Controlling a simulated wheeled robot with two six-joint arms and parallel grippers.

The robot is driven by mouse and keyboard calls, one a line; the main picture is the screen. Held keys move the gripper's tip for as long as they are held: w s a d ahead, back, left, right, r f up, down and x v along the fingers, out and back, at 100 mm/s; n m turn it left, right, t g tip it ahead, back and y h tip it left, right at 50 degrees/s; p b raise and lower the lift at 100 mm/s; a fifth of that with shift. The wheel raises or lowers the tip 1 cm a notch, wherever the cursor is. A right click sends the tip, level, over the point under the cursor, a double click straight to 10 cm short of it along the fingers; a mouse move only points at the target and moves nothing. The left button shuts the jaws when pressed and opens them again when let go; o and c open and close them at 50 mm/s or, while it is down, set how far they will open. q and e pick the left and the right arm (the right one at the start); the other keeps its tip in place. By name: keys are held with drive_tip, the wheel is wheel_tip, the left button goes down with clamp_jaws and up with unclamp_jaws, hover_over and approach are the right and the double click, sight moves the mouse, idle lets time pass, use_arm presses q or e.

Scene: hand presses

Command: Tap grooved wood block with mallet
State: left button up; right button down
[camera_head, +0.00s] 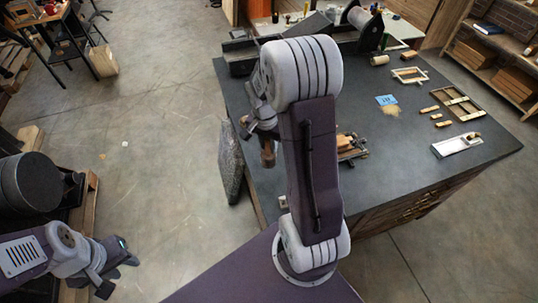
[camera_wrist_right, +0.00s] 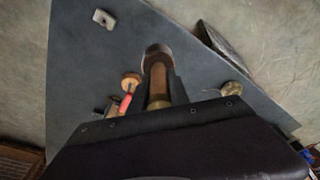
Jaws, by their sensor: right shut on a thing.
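My right gripper (camera_head: 265,140) is shut on a brown wooden, cylinder-shaped thing that looks like the mallet (camera_head: 268,157). In the right wrist view the mallet (camera_wrist_right: 158,72) stands between the dark fingers, with a dark end and a brass-coloured part lower down. It is held near the table's left edge. A small pale block with a dark notch (camera_head: 283,201) lies near the table's front left corner and may be the grooved wood block; a similar block shows in the wrist view (camera_wrist_right: 104,19). My left gripper (camera_head: 118,268) is open and empty, away from the table.
The dark table (camera_head: 400,180) carries a wooden tool (camera_head: 350,147), a blue card (camera_head: 386,99), small wood pieces (camera_head: 436,116) and a white tray (camera_head: 457,145). A grey slab (camera_head: 231,165) leans at its left side. The table's front middle is bare.

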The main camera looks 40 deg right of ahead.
wheel_tip(320, 180, up, 2)
drive_tip(key=shift+w+a+f, duration=0.2)
drive_tip(key=shift+a+f, duration=0.05)
drive_tip(key=shift+a, duration=0.05)
drive_tip(key=s+a+f+n+b, duration=0.1)
drive_tip(key=a+f+n+b, duration=0.1)
drive_tip(key=a+f+n, duration=0.2)
drive_tip(key=a+f+n+t+y+b, duration=0.1)
drive_tip(key=a+f+n, duration=0.3)
drive_tip(key=a+n, duration=0.4)
drive_tip(key=shift+s+a+y+b, duration=0.3)
drive_tip(key=shift+s+a+b, duration=0.1)
drive_tip(key=shift+a, duration=0.25)
drive_tip(key=shift+w, duration=0.1)
drive_tip(key=shift+n, duration=0.3)
